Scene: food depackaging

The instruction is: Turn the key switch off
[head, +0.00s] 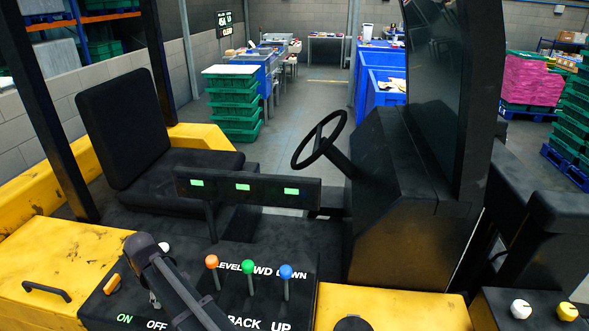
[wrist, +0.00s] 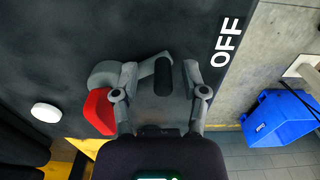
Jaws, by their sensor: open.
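The key switch shows a red handle (wrist: 99,111) beside a grey rounded part, left of my gripper in the wrist view. The white OFF label (wrist: 227,42) lies to the right of the gripper. In the head view my arm hides part of the panel, and the fingers are hard to make out.
Levers with orange (head: 211,262), green (head: 247,267) and blue (head: 286,271) knobs stand right of my arm. A white round button (wrist: 46,112) is on the panel. A seat (head: 127,120) and steering wheel (head: 320,140) are farther back.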

